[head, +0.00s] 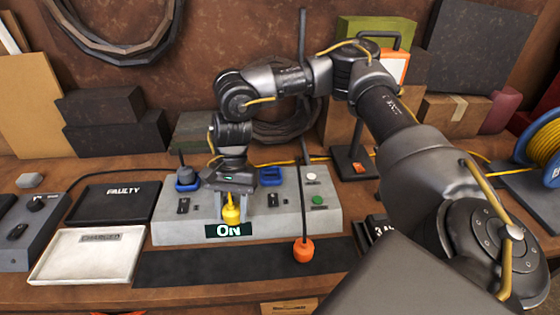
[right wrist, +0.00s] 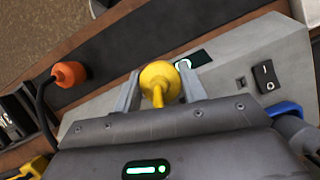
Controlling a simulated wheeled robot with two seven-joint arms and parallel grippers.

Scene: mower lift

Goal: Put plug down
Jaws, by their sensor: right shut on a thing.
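My right gripper (head: 231,204) is shut on a yellow plug (head: 231,214). It holds the plug in front of the grey panel box (head: 325,225), just above its "ON" display (head: 229,231). The right wrist view shows the yellow plug (right wrist: 158,82) between the two grey fingers. Whether the plug touches the box cannot be told. An orange plug (head: 303,250) on a black cord is at the front right of the box, apart from the gripper. My left gripper is not in view.
A white "CHARGED" tray (head: 65,270) and a black "FAULTY" tray (head: 105,220) lie left of the box. A dark mat strip (head: 210,268) in front is mostly bare. A blue cable reel (head: 542,145) stands far right. Cardboard and dark boxes line the back.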

